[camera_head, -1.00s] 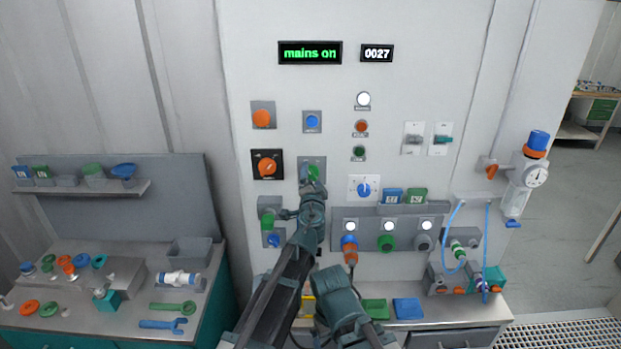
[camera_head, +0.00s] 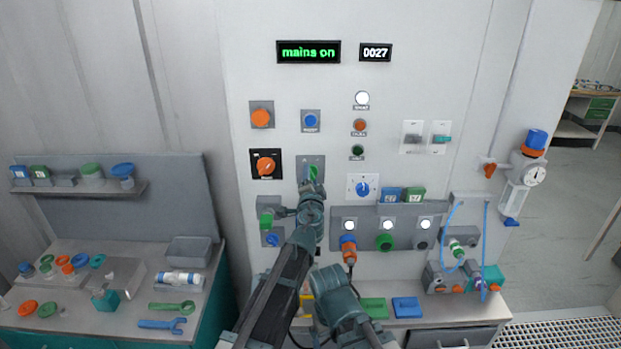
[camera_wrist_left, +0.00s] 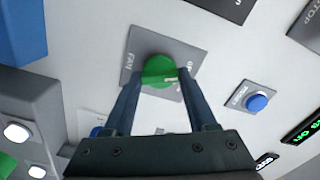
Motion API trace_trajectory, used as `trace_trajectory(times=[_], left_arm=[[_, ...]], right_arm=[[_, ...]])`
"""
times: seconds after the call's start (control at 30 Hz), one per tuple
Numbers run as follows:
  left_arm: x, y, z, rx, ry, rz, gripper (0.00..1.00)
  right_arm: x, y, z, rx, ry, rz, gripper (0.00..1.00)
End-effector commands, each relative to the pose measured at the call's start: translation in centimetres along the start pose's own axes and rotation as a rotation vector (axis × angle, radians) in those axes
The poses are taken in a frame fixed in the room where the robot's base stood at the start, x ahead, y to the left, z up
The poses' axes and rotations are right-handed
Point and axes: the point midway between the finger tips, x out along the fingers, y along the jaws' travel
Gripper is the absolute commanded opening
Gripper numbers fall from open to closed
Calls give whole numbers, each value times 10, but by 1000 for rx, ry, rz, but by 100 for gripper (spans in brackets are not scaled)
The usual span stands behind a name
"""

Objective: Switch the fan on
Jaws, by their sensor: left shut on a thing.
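The fan switch is a green knob on a grey plate marked FAN (camera_wrist_left: 132,66). In the head view the green knob (camera_head: 313,172) sits on the panel right of the orange rotary switch. In the left wrist view the knob (camera_wrist_left: 158,70) lies between the fingertips, with a pale mark on its right part. My left gripper (camera_head: 311,185) is shut on the knob and hides its lower part in the head view; its two fingers also show in the left wrist view (camera_wrist_left: 160,88).
An orange rotary switch (camera_head: 266,164) is left of the knob and a blue button (camera_head: 311,121) is above it. A white dial plate with a blue knob (camera_head: 363,188) is to the right. The display (camera_head: 308,52) reads "mains on". A tool bench (camera_head: 90,325) stands at the left.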

Motion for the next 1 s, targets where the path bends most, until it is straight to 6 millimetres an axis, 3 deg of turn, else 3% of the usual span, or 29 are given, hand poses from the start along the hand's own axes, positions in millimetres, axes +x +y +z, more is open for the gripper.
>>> trace_trajectory(times=[0.7,1.0], left_arm=[[-1,1,0,639,1,1,2],[-1,1,0,837,2,1,2]], right_arm=[[1,0,0,0,0,0,95],[1,0,0,0,0,0,95]])
